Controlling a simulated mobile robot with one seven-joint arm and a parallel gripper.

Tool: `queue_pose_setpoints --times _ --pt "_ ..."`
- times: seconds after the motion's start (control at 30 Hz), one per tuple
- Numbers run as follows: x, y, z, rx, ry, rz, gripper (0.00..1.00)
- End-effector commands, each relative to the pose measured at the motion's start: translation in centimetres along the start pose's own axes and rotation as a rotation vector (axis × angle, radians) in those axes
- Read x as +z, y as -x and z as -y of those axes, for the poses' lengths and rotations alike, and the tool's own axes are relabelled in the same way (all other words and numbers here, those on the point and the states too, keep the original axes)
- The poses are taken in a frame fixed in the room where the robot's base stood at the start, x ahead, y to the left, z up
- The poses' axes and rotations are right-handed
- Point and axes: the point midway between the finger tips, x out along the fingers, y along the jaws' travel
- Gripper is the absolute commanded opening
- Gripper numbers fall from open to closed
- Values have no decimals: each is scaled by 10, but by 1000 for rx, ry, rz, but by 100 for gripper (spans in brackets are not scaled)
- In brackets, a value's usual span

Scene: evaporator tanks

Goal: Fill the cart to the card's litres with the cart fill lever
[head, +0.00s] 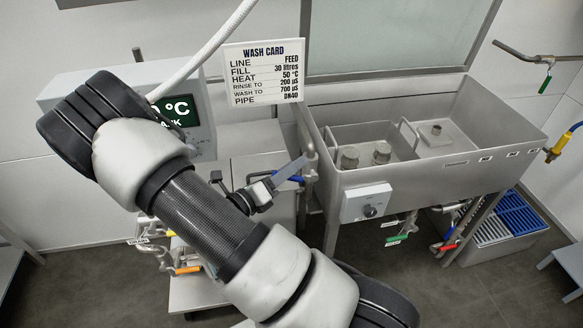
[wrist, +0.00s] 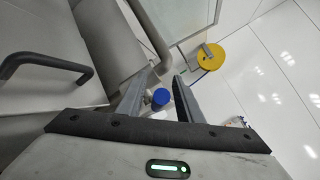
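The wash card (head: 263,72) reads line FEED, fill 30 litres, heat 50 °C, rinse to 200 µS, wash to 700 µS, pipe DN40. My gripper (head: 300,168) is at a grey upright pipe (head: 309,150), left of the steel tank. A blue lever end (head: 296,179) shows just below the fingers. In the wrist view my gripper's fingers (wrist: 160,92) stand apart, with a blue round end (wrist: 160,97) showing between them. I cannot tell whether it lies in the grasp or beyond it. No lever label is legible, and I see no litre reading.
The steel tank (head: 430,175) with a control knob box (head: 368,203) stands right of my gripper. A display (head: 178,110) is partly hidden by my arm. Green (head: 396,239) and red (head: 446,247) valve handles hang below the tank. A yellow disc (wrist: 210,57) shows in the wrist view.

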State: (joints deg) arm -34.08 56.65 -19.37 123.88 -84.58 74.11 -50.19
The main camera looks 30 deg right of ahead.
Motion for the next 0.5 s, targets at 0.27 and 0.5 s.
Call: queue_pose_setpoints --times 0.27,0.5 --pt "0 -3 0 1 1 0 33" --pt "0 -2 0 0 1 0 0"
